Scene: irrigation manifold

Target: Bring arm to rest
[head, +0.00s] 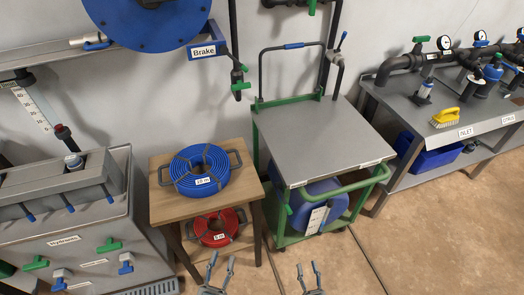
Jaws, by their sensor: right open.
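My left gripper (221,262) is at the bottom edge of the head view, in front of the wooden table. Its two grey fingers stand apart with nothing between them. My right gripper (308,268) is at the bottom edge, right of the left one, over the floor in front of the green cart. Its fingers are apart and empty. Neither gripper appears to touch anything. My arms behind the grippers are out of the picture.
A wooden table (249,168) holds a blue hose coil (199,161); a red coil (216,238) lies below. Right of it stands a green cart (325,140) with a grey top. A grey cabinet (70,232) is left, a pipe bench (400,103) right. Floor (440,220) is clear at lower right.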

